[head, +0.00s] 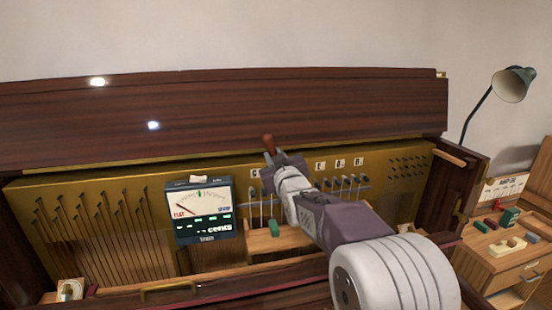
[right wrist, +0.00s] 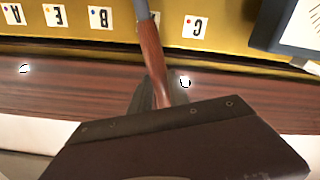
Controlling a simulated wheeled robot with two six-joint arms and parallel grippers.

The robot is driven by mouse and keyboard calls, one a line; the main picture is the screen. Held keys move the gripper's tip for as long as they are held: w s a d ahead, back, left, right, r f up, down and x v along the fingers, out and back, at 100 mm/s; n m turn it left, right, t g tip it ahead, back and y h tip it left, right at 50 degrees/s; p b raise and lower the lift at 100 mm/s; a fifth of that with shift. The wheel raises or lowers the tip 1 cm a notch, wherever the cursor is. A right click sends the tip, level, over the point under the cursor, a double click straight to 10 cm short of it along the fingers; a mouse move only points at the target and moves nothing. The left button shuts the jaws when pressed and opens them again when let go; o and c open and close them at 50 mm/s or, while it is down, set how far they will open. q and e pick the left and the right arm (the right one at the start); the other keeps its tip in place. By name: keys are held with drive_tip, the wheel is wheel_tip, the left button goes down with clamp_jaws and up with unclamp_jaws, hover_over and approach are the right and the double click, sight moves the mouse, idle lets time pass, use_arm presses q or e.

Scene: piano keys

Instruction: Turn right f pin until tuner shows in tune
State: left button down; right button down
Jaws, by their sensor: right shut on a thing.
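My right gripper (head: 274,158) is shut on the wooden handle (head: 268,143) of a tuning lever, in front of the gold pin plate (head: 395,160). In the right wrist view the brown handle (right wrist: 152,60) runs up from the gripper to a grey shaft (right wrist: 142,8) beside a letter label (right wrist: 194,26). The pin under the lever and the F label are hidden. The tuner (head: 203,210) stands left of the arm; its needle leans left, toward FLAT, away from the green mark at the top middle. My left gripper is not in view.
The dark raised piano lid (head: 220,110) runs behind the plate. A wooden tray (head: 300,238) with a green block (head: 273,229) lies below the pins. A desk lamp (head: 513,84) and a side table (head: 480,262) with small coloured items are at the right.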

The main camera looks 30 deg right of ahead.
drive_tip(key=shift+a, duration=0.1)
drive_tip(key=shift+w+a+f+n+b, duration=0.1)
drive_tip(key=shift+a+f+n+b, duration=0.1)
drive_tip(key=shift+a+n+b, duration=0.35)
idle(0.3)
drive_tip(key=c, duration=1.1)
unclamp_jaws()
drive_tip(key=shift+w, duration=0.1)
drive_tip(key=shift+o, duration=0.5)
drive_tip(key=shift+w+f, duration=0.1)
drive_tip(key=b+v, duration=0.3)
drive_tip(key=v, duration=0.6)
